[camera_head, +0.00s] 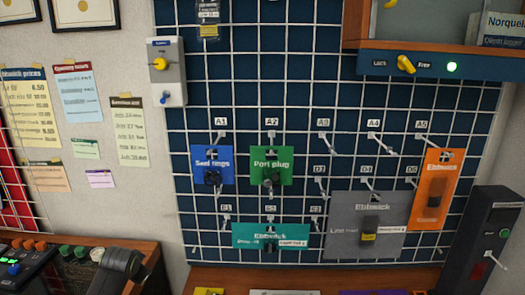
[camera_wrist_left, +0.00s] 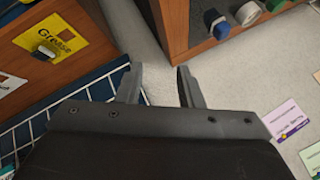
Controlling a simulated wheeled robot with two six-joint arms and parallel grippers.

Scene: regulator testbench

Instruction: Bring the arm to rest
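Pale surface shows through the gap.
A wire grid panel (camera_head: 300,100) carries hooks and hanging packs, including a blue pack (camera_head: 211,162) and an orange pack (camera_head: 431,190).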

